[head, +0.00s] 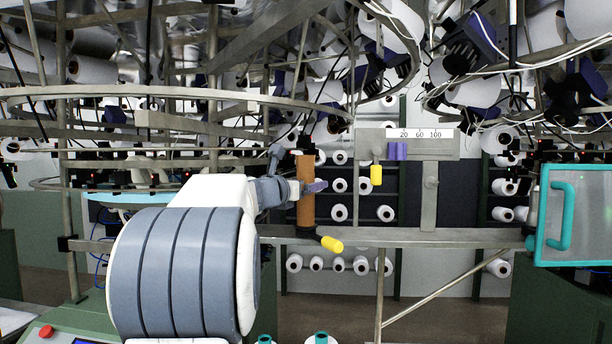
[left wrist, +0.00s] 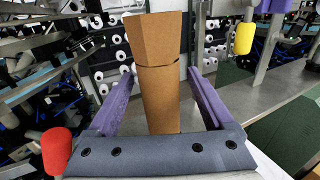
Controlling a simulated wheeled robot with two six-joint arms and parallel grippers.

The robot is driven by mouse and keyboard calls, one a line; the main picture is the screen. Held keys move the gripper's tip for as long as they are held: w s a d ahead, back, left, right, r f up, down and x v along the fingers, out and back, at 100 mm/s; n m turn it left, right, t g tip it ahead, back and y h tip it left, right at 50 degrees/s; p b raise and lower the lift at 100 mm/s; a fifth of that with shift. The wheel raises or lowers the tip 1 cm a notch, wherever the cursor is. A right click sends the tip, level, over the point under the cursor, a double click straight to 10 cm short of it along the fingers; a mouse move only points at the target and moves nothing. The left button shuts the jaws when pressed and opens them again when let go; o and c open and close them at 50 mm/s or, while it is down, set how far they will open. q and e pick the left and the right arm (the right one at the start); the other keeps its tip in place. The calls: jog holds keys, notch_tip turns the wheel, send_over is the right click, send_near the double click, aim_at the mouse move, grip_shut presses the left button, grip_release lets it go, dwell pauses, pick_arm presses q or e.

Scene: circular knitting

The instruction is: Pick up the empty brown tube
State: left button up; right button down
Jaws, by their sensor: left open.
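The empty brown tube (head: 305,205) stands upright at the metal rail in the middle of the head view, with no yarn on it. It also shows in the left wrist view (left wrist: 158,95). My left gripper (head: 312,187) is at the tube's height. In the left wrist view its two purple fingers (left wrist: 158,75) are open, one on each side of the tube, with a visible gap on both sides. The tube's lower end is partly hidden by the gripper's palm in that view. My right gripper is not in view.
A yellow-ended peg (head: 331,244) sticks out just below the tube. A metal plate with a number scale (head: 420,136) and a yellow cylinder (head: 376,175) are to the right. A teal-framed panel (head: 570,215) is at the far right. White yarn cones (head: 340,213) fill the racks behind.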

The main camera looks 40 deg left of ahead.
pick_arm(q)
grip_shut()
notch_tip(320, 180, up, 21)
jog(key=p, duration=1)
